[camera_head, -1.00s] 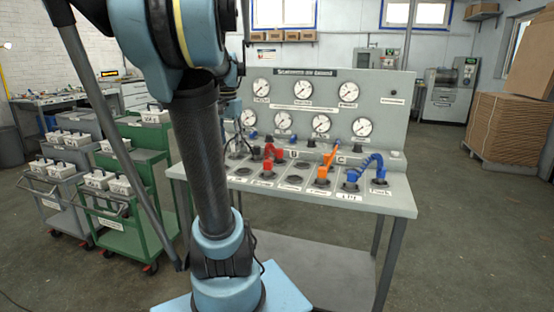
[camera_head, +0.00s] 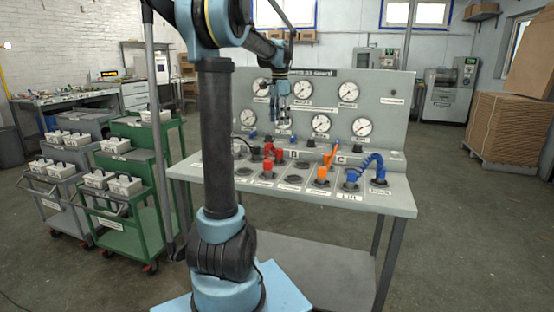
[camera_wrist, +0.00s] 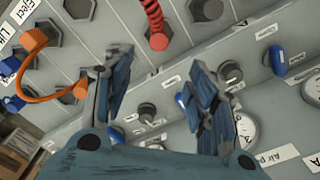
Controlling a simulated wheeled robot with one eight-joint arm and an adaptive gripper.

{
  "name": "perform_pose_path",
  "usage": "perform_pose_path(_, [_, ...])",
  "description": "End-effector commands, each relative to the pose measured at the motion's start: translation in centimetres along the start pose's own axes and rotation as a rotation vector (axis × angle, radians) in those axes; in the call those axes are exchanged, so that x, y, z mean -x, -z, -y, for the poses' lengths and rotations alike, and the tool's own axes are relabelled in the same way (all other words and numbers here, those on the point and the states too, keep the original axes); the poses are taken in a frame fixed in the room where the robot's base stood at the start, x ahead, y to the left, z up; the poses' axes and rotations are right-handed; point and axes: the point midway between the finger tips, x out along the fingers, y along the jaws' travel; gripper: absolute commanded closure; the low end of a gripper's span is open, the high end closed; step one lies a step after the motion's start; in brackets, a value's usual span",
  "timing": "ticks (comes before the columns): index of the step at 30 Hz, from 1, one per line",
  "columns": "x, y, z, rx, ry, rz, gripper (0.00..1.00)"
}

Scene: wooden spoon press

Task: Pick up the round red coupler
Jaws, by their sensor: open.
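The red coupler (camera_head: 268,166) stands on the sloped bench top, left of the middle, with a red coiled hose (camera_head: 270,150) joined to it. In the wrist view the red coil (camera_wrist: 153,15) enters at the top and ends in a round red piece (camera_wrist: 159,41) on the panel. Whether this is the same end as the front coupler I cannot tell. My gripper (camera_head: 283,121) hangs above and behind the coupler, in front of the gauge board. Its fingers (camera_wrist: 160,80) are spread in the wrist view, with nothing between them.
An orange hose (camera_head: 329,158) and a blue coiled hose (camera_head: 367,164) stand to the right. The gauge board (camera_head: 385,110) rises close behind my gripper. Dark sockets and small knobs surround the couplers. Green carts (camera_head: 120,225) stand left of the bench.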

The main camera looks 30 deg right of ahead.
Motion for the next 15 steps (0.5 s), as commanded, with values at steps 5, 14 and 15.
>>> perform_pose_path(5, [-3.2,0.0,0.0,0.002,0.000,0.000,0.48])
perform_pose_path(14, [-8.2,-0.1,0.0,0.003,0.000,0.000,0.48])
perform_pose_path(15, [-8.7,-0.1,0.0,0.003,0.000,0.000,0.48])
